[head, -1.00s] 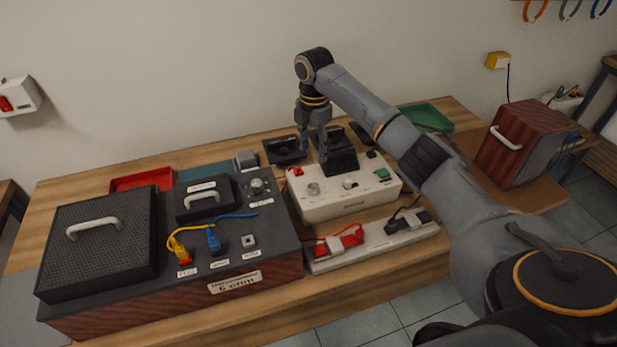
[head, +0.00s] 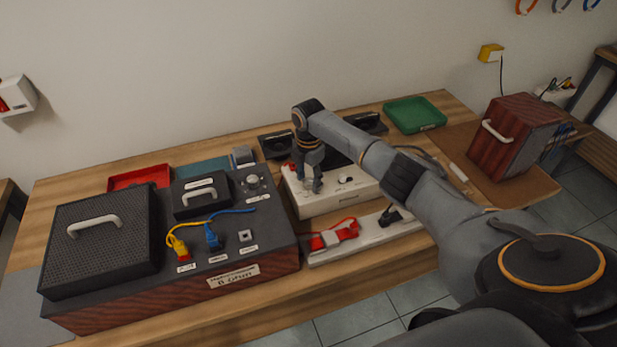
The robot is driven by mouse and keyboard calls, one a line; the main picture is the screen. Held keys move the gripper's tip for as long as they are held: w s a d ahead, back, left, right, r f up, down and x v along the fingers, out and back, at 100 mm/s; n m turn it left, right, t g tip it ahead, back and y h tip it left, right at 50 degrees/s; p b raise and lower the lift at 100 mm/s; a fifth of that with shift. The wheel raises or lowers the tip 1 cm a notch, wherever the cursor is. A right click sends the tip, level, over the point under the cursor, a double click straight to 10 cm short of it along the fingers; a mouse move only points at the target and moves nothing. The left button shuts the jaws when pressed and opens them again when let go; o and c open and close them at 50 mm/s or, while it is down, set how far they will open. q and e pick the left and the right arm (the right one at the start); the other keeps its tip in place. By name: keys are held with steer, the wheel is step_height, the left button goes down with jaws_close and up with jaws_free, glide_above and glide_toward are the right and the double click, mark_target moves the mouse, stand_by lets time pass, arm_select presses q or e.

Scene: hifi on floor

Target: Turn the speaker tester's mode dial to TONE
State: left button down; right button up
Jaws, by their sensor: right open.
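The white speaker tester box (head: 325,205) sits on the workbench right of the large dark speaker unit. My right gripper (head: 311,186) comes down from above over the left part of the tester's top panel. Its fingers are open and point down. They are in front of the place of the panel's left round dial, which is mostly hidden by them. I cannot tell whether the fingers touch it, or read any dial marking. A smaller control (head: 345,180) shows right of the fingers. My forearm covers the panel's right end. My left gripper is not in view.
The dark speaker unit (head: 110,300) with yellow and blue plugs stands left. A white strip (head: 375,235) with a red-leaded clip (head: 335,235) lies in front of the tester. A green tray (head: 415,115) and a wood-sided speaker (head: 510,140) are at the right, a red tray (head: 139,178) at the back left.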

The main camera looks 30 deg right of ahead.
steer(key=shift+c, duration=0.2)
steer(key=c, duration=0.3)
jaws_close()
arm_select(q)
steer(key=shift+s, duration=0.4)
